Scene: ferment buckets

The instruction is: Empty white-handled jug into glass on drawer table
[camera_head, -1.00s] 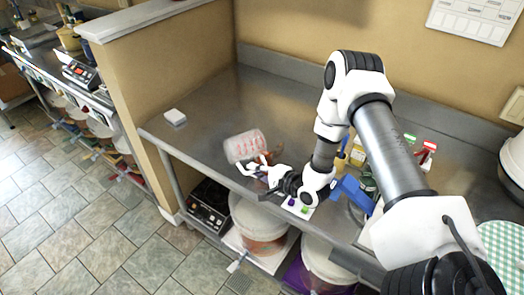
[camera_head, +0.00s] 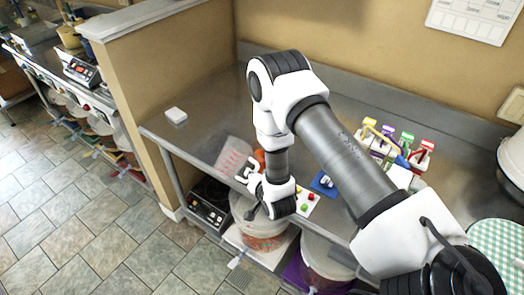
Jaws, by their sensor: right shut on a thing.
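A clear jug (camera_head: 233,157) with red markings is tilted over the front part of the steel counter (camera_head: 205,130). My right gripper (camera_head: 250,173) is shut on it from its right side. The jug's handle is hidden by the gripper, and its contents cannot be made out. A small orange patch (camera_head: 260,157) shows just behind the gripper; I cannot tell whether it is a vessel or liquid. I cannot pick out the glass. My left gripper is not in view.
A small white box (camera_head: 176,115) lies at the counter's left. Buckets (camera_head: 262,225) and a scale (camera_head: 208,200) stand below.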

